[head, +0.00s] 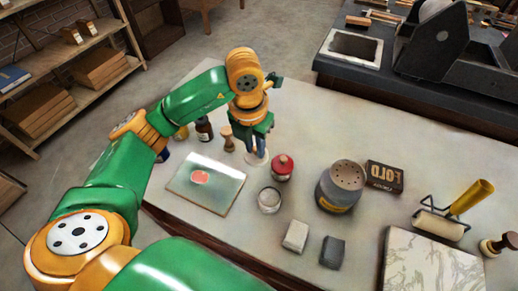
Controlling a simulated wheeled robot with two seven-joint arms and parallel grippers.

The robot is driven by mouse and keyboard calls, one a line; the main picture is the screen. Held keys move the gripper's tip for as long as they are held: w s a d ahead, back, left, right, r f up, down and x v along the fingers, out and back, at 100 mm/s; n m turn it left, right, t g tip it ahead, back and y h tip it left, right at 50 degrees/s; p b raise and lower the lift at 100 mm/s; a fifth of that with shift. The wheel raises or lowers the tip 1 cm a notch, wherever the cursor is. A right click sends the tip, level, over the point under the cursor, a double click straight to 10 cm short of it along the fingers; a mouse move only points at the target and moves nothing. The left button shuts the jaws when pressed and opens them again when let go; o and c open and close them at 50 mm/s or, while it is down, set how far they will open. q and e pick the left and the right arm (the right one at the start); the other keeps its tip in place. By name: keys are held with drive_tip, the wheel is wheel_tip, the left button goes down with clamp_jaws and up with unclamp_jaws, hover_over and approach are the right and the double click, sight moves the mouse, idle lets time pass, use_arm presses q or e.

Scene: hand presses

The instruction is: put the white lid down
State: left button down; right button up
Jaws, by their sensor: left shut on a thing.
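My left gripper (257,148) points down over the light worktop, behind the glass plate and the red-capped jar. It is shut on the white lid (257,159), which shows as a pale disc below the fingers. The fingers hide part of the lid, and I cannot tell whether it touches the worktop. A small open round container (269,200) stands in front of it, apart from the lid. My right gripper is not in view.
Close to the lid are a red-capped jar (282,167), a wooden-handled tool (227,137), a dark bottle (204,129) and a glass plate (206,184) with a pink patch. A grey shaker (340,187) and two blocks stand to the right.

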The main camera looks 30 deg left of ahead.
use_arm(q)
drive_tip(key=w+a+f, duration=0.1)
drive_tip(key=w+f, duration=0.1)
drive_tip(key=w+a+f, duration=0.1)
drive_tip(key=f, duration=0.1)
drive_tip(key=w+a+f, duration=0.1)
drive_tip(key=w+f, duration=0.1)
drive_tip(key=shift+w+p, duration=0.3)
drive_tip(key=shift+p, duration=0.1)
wheel_tip(320, 180, down, 3)
drive_tip(key=shift+w+f, duration=0.1)
drive_tip(key=shift+f, duration=0.2)
drive_tip(key=shift+f, duration=0.1)
drive_tip(key=c, duration=0.7)
unclamp_jaws()
drive_tip(key=shift+c, duration=0.2)
drive_tip(key=shift+r, duration=0.4)
wheel_tip(320, 180, up, 11)
drive_tip(key=s, duration=0.1)
drive_tip(key=shift+s+r+b, duration=0.2)
drive_tip(key=shift+b, duration=0.1)
